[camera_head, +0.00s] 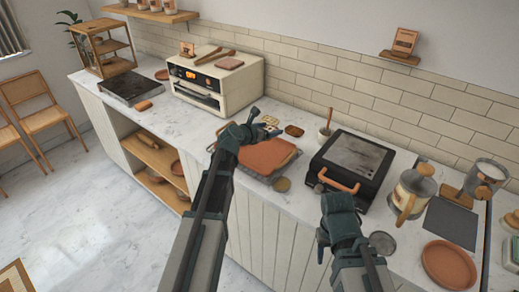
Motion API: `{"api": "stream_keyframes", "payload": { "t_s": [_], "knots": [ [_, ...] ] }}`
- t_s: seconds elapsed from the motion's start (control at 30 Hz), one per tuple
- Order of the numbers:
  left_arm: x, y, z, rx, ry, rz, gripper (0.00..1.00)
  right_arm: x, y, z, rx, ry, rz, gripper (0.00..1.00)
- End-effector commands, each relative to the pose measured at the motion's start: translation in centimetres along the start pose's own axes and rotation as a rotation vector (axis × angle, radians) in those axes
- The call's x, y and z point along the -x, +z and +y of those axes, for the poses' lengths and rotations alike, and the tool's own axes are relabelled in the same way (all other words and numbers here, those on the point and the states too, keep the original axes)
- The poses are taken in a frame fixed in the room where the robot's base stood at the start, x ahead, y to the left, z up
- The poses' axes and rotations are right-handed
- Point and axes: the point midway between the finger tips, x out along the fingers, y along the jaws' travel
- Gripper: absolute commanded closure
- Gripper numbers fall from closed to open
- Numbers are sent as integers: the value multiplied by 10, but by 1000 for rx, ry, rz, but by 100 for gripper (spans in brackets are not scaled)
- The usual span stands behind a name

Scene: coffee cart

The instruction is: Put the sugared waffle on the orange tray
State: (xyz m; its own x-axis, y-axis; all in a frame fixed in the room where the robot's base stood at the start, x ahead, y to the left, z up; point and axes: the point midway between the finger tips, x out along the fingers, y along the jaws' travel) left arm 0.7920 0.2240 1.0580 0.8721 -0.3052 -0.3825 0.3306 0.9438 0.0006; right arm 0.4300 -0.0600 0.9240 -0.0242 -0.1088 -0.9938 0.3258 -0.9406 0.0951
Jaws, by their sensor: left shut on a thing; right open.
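My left gripper (262,122) is above the back edge of the orange tray (266,158), which lies on the counter between the oven and the black waffle iron. It is shut on a small pale-golden piece, which looks like the sugared waffle (269,120). The fingers partly hide it, and I cannot tell whether it touches anything below. The visible part of the tray looks bare, and my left gripper and wrist cover its back left part. My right gripper (337,204) is open and empty in front of the waffle iron, and its fingertips are hard to make out.
The closed waffle iron (352,158) has an orange handle (339,182) near my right gripper. A small brown dish (294,130) and a cup with a utensil (325,133) stand behind. A glass press (412,190) and terracotta plate (448,265) are at right. The oven (218,82) stands left.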

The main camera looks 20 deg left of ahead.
Motion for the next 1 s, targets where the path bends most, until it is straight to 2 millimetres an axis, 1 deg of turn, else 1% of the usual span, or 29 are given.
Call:
{"api": "stream_keyframes", "payload": {
  "t_s": [0.3, 0.4, 0.47, 0.67, 0.77, 1.0],
  "knots": [
    [-18, -44, 1, 1, 2, 0, 74, -47, -3, -4, 0, 0, 0, 50],
    [-22, -55, 1, 1, 2, 0, 74, -59, -4, -6, 0, 0, 0, 50],
    [-23, -58, 1, 1, 2, 0, 74, -62, -4, -6, 0, 0, 0, 50],
    [-23, -58, 1, 1, 2, 0, 74, -62, -4, -6, 0, 0, 0, 50],
    [-26, -65, 1, 1, 2, 0, 74, -70, -4, -7, 0, 0, 0, 50],
    [-37, -91, 1, 1, 2, 0, 74, -98, -6, -9, 0, 0, 0, 50]
  ]
}}
